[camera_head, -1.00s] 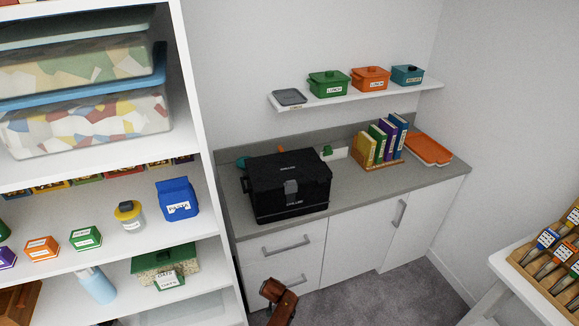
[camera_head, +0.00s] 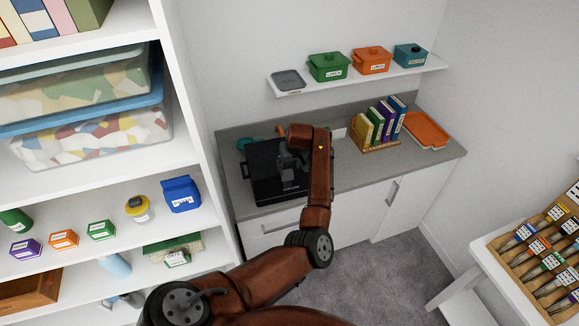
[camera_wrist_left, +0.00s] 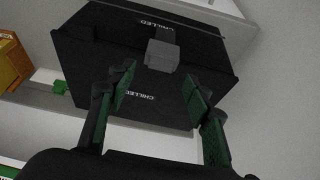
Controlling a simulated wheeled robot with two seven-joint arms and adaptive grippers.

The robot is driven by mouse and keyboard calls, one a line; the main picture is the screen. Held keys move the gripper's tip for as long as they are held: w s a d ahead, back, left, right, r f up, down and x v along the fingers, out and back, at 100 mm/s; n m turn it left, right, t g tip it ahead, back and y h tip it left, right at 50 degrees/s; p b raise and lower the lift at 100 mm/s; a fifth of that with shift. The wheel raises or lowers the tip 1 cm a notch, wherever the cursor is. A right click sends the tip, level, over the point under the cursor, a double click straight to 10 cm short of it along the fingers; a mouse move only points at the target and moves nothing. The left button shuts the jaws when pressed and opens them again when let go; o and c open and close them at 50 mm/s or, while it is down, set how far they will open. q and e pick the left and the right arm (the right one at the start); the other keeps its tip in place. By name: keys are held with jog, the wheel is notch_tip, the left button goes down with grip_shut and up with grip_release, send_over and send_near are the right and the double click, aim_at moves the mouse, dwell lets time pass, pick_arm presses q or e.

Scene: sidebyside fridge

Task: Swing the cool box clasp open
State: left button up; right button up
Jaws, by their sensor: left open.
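The black cool box (camera_head: 262,180) stands on the grey counter, partly hidden behind my left arm in the head view. In the left wrist view its dark front (camera_wrist_left: 100,60) with "CHILLED" lettering fills the middle. The grey clasp (camera_wrist_left: 162,54) sits on the box front, at the seam between the lettered parts. My left gripper (camera_head: 290,160) is at the box front in the head view. In the left wrist view the left gripper (camera_wrist_left: 160,88) is open, its green-padded fingers apart, with the clasp beyond and between them. No contact with the clasp is visible. My right gripper is not in view.
The counter (camera_head: 350,178) holds a rack of books (camera_head: 380,130) and an orange tray (camera_head: 427,131) right of the box. A wall shelf (camera_head: 350,78) with pots hangs above. A tall white shelf unit (camera_head: 195,130) stands close on the left.

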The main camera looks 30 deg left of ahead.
aim_at(287, 171)
pick_arm(q)
jog(key=shift+p+x, duration=0.5)
jog(key=shift+x, duration=2.1)
jog(key=shift+a, duration=0.15)
jog(key=shift+c, duration=0.5)
grip_shut()
